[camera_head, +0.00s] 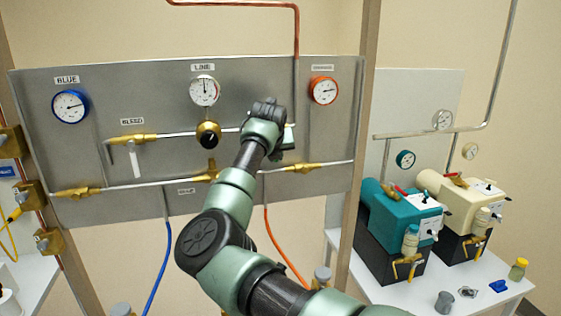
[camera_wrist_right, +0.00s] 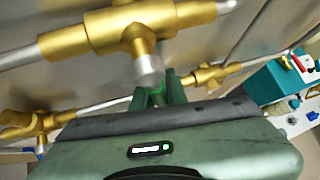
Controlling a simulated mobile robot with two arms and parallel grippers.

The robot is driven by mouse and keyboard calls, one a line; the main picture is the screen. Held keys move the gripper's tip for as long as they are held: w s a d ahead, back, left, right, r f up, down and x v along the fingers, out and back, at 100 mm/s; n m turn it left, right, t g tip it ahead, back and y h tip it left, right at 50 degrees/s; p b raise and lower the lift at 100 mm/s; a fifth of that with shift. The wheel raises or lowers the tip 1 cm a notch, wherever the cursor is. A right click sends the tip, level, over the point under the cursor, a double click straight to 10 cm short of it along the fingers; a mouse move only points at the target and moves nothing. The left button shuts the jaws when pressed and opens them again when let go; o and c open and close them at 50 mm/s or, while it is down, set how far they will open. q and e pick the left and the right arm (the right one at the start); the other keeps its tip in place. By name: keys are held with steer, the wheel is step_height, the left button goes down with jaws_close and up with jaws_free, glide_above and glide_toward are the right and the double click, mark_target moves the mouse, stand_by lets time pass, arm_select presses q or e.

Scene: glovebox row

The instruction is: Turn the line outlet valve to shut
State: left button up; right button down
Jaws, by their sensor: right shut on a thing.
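The line outlet valve shows in the right wrist view as a brass body (camera_wrist_right: 135,28) on a horizontal pipe, with a brass stem and a pale handle (camera_wrist_right: 150,70) pointing down from it. My right gripper (camera_wrist_right: 158,94) has its green fingers shut on the end of this handle. In the head view my right arm reaches up to the panel and hides most of the valve; part of the gripper (camera_head: 289,138) shows beside the wrist. The handle's far end is hidden between the fingers. My left gripper is not in view.
The grey panel (camera_head: 100,85) carries the LINE gauge (camera_head: 204,91), blue gauge (camera_head: 70,106), orange gauge (camera_head: 323,90), regulator (camera_head: 208,134) and bleed valve (camera_head: 134,155). A lower pipe with brass fittings (camera_head: 304,167) runs below my gripper. Pumps (camera_head: 400,215) stand on a table at right.

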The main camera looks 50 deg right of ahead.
steer(key=shift+w+a+f+m+t+y+b, duration=0.2)
steer(key=shift+a+y+b, duration=0.1)
steer(key=shift+y+b, duration=0.1)
steer(key=shift+w+a+f+m+t+y+b, duration=0.1)
steer(key=shift+a+m+y+b, duration=0.1)
steer(key=shift+a+y+b, duration=0.15)
steer(key=c, duration=1.4)
jaws_free()
steer(key=shift+w, duration=0.1)
steer(key=shift+c, duration=0.2)
steer(key=shift+d, duration=0.1)
steer(key=shift+r, duration=0.1)
steer(key=b+v, duration=0.2)
steer(key=v, duration=0.5)
steer(key=shift+s+a+r+b, duration=0.2)
steer(key=shift+s+b, duration=0.05)
steer(key=shift+b, duration=0.1)
